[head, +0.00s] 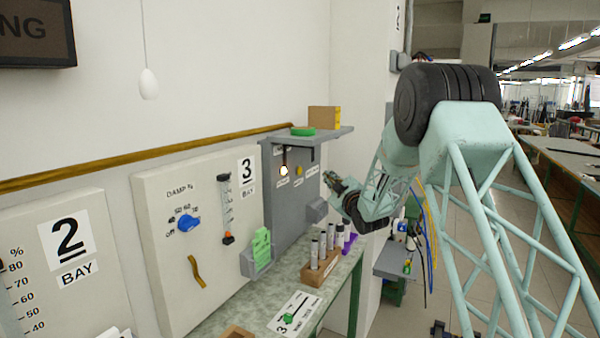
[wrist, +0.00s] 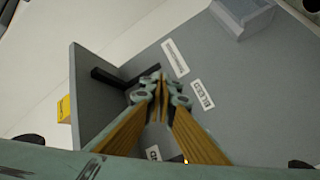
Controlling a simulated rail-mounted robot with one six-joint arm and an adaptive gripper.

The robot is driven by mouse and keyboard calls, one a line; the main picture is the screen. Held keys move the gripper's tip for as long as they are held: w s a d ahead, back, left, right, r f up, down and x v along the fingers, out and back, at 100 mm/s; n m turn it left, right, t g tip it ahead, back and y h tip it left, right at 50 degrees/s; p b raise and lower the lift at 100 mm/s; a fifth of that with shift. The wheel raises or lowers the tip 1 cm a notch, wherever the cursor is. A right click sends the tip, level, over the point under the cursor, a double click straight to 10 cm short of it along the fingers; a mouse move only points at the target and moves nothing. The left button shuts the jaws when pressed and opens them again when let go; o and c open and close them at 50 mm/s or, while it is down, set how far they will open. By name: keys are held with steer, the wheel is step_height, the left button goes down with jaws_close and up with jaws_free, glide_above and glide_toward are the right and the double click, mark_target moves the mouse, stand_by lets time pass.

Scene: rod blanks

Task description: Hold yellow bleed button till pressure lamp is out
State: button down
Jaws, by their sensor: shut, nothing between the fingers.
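The pressure lamp (head: 284,170) glows bright on the grey panel (head: 277,210) in the head view. The small yellow bleed button (head: 299,171) is just right of it. My gripper (head: 328,177) is right of the button, apart from it in the picture; its depth gap to the panel is hard to judge. In the wrist view my gripper (wrist: 158,82) is shut and empty, its fingers together. The BLEED label (wrist: 202,95) lies just right of the fingertips. A small yellow spot shows at the bottom, partly hidden; I cannot tell whether it is button or lamp.
A grey shelf (head: 335,133) juts out above the panel, carrying a box (head: 322,118) and a green item (head: 303,131). In the wrist view a black bar (wrist: 112,79) sits close to the fingers. A rack of tubes (head: 320,268) stands on the bench below.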

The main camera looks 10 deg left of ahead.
mark_target(300, 170)
steer(key=shift+a, duration=0.15)
steer(key=w+a+p, duration=0.2)
steer(key=w+a, duration=0.1)
steer(key=a, duration=0.5)
stand_by(0.8)
